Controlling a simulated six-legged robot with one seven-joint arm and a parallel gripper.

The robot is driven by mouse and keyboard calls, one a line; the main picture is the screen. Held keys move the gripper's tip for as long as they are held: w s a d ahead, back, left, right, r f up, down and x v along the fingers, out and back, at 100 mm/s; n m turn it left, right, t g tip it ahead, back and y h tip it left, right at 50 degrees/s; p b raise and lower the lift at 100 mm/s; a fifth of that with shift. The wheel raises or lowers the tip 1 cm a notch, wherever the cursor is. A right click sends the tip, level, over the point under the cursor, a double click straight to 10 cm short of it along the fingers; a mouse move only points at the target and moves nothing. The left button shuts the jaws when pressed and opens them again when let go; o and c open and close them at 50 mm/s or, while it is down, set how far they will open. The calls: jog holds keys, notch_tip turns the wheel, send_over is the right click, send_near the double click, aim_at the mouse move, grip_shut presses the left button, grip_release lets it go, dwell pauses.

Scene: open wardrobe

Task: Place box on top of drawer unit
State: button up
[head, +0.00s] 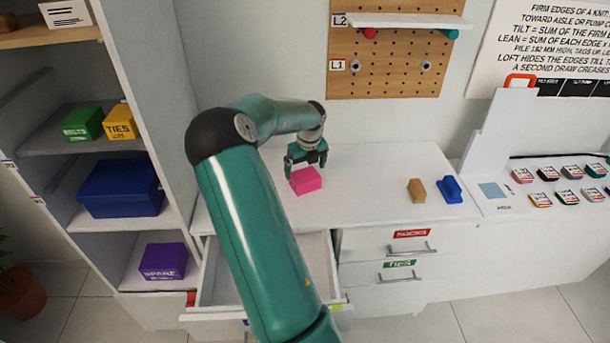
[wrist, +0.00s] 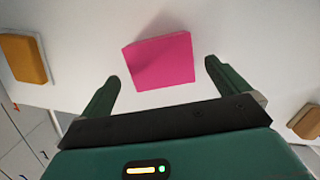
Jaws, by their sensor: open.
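My gripper (head: 306,162) is just above and behind the box in the head view. In the wrist view the pink box (wrist: 160,61) lies ahead of and between the two green fingertips of my gripper (wrist: 163,70). The fingers are spread apart with a gap to the box on both sides. Nothing is held.
A drawer (head: 262,275) below the top stands pulled open, partly hidden by my arm. A tan block (head: 417,191) and a blue object (head: 450,189) stand right on the top. Shelves at left hold a green box (head: 83,123), yellow box (head: 119,122), blue box (head: 121,188) and purple box (head: 163,261).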

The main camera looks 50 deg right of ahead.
aim_at(307, 178)
notch_tip(307, 178, up, 8)
jog(key=s+f, duration=0.1)
jog(key=a+r+n+t+y, duration=0.1)
jog(key=a+r+n, duration=0.3)
jog(key=a+n, duration=0.45)
jog(key=a+r+n+y, duration=0.1)
jog(key=a+r+n, duration=0.35)
jog(key=a, duration=0.65)
jog(key=a+r+n+t+y, duration=0.1)
jog(key=a+r+n, duration=0.2)
jog(key=a+n, duration=0.55)
jog(key=s+a+r+n+t+h, duration=0.1)
jog(key=s+a+n, duration=0.5)
jog(key=a+n, duration=0.4)
jog(key=s+a+r+n+t+h, duration=0.1)
jog(key=s+a+r+n, duration=0.1)
jog(key=s+a+n, duration=0.4)
jog(key=a+n, duration=0.3)
jog(key=a, duration=0.1)
jog(key=shift+s+a+r+n, duration=0.15)
jog(key=shift+s+a+n, duration=0.15)
jog(key=shift+a+n, duration=0.05)
jog(key=shift+c, duration=0.4)
